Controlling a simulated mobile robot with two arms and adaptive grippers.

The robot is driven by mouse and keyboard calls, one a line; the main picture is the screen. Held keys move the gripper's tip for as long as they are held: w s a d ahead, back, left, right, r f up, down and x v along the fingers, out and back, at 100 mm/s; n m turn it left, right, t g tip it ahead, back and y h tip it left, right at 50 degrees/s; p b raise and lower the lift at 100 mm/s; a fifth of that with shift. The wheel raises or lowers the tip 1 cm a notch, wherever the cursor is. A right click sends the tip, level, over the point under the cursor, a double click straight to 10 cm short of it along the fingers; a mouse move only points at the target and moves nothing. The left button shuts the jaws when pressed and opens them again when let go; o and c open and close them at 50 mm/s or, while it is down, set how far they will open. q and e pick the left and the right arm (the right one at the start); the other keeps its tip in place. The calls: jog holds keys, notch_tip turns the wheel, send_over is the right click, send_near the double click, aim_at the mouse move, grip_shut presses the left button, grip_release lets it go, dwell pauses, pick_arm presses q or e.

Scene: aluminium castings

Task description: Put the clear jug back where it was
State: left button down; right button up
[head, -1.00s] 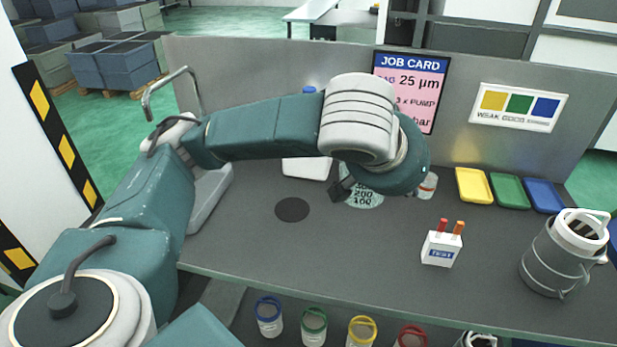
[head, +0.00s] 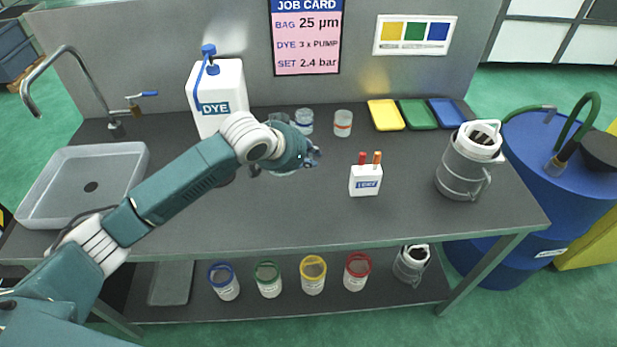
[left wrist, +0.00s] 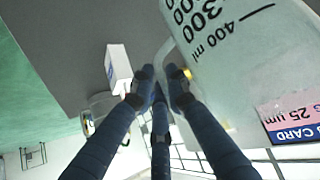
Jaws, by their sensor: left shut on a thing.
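The clear jug, marked in ml, fills the upper right of the left wrist view (left wrist: 225,70). My left gripper (left wrist: 160,88) is shut on it at its handle, with the dark fingers on either side. In the head view my left gripper (head: 311,156) is above the middle of the bench and hides most of the jug. A dark round spot on the bench shows only as a sliver beside my forearm. I cannot tell whether the jug touches the bench. My right gripper is not in view.
A white dye bottle (head: 217,95) and small cups (head: 343,123) stand behind. Coloured trays (head: 418,114) lie at the back. A sink (head: 85,180) is at the left. The front middle is clear.

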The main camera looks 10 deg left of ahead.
pick_arm(q)
notch_tip(320, 180, down, 8)
jog(key=shift+f+p, duration=0.25)
jog(key=shift+p, duration=0.35)
jog(key=shift+f, duration=0.3)
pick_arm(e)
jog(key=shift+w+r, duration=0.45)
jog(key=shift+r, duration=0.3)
pick_arm(q)
jog(key=shift+f, duration=0.1)
jog(key=c, duration=1.7)
grip_release()
